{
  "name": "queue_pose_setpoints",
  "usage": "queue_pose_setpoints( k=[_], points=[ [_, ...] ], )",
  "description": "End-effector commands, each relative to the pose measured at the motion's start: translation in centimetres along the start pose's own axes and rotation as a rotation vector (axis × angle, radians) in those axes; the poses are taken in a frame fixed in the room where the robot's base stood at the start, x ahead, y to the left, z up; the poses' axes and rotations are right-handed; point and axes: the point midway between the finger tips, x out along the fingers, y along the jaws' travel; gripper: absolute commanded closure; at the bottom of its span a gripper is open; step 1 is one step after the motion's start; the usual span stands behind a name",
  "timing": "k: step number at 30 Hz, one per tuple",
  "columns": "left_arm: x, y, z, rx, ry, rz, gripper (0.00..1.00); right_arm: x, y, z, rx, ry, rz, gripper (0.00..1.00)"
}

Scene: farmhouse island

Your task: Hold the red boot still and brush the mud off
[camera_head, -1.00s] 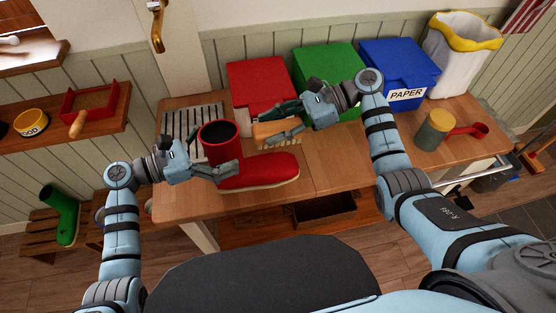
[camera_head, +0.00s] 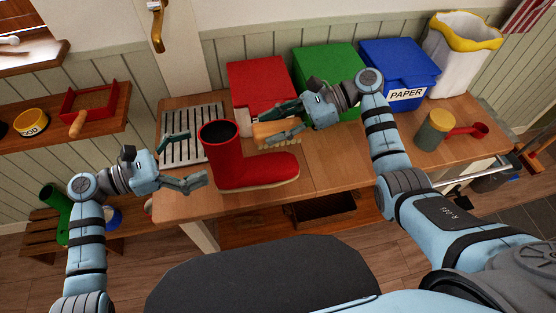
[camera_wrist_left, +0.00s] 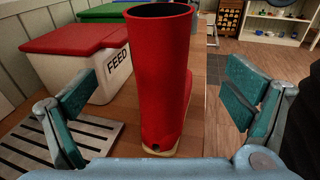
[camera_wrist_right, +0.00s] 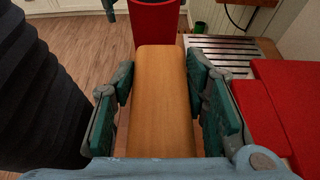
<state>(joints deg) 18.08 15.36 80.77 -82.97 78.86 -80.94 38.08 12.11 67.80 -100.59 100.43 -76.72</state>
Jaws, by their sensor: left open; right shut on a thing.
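The red boot (camera_head: 232,162) stands upright on the wooden bench, its toe pointing right in the head view. In the left wrist view the boot (camera_wrist_left: 160,80) stands between and beyond the open fingers, with a small dark spot low on its heel. My left gripper (camera_head: 190,158) is open and empty, left of the boot and apart from it. My right gripper (camera_head: 285,122) is shut on the wooden brush (camera_wrist_right: 162,100), behind the boot's toe. The brush (camera_head: 272,130) has pale bristles underneath and is held just above or at the bench; I cannot tell which.
A slatted metal rack (camera_head: 185,148) lies at the bench's left end. A red feed bin (camera_head: 258,82), a green bin (camera_head: 328,65) and a blue paper bin (camera_head: 398,65) line the back. Bench right of the boot is clear.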

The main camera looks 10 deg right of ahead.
Motion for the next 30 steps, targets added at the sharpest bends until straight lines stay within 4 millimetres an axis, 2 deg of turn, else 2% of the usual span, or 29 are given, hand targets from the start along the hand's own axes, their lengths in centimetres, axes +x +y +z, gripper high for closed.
queue_pose_setpoints(
  k=[3, 11, 14, 17, 24, 27, 30],
  points=[
    [-0.7, 0.0, 0.0, 0.000, 0.001, 0.000, 0.04, 0.0, 0.0, 0.0, 0.000, 0.000, 0.000, 0.96],
    [-0.8, 0.0, 0.0, 0.000, 0.000, 0.000, 0.04, 0.0, 0.0, 0.0, 0.000, 0.000, 0.000, 0.96],
    [-1.5, 0.0, -0.1, 0.000, 0.003, 0.000, 0.04, 0.0, 0.0, 0.0, 0.000, 0.000, 0.000, 0.96],
    [-3.6, 0.0, -0.1, 0.000, 0.005, 0.001, 0.04, 0.0, 0.0, 0.0, 0.000, 0.000, 0.000, 0.96],
    [-10.2, 0.0, -0.1, -0.002, 0.005, 0.000, 0.04, 0.0, 0.0, 0.0, 0.000, 0.000, 0.000, 0.96],
    [-11.9, 0.0, -0.1, -0.001, 0.002, 0.000, 0.04, 0.0, 0.0, 0.0, 0.000, 0.000, 0.000, 0.96],
    [-12.7, 0.0, 0.0, -0.002, 0.000, -0.001, 0.04, 0.0, 0.0, 0.0, 0.000, 0.000, 0.000, 0.96]
  ],
)
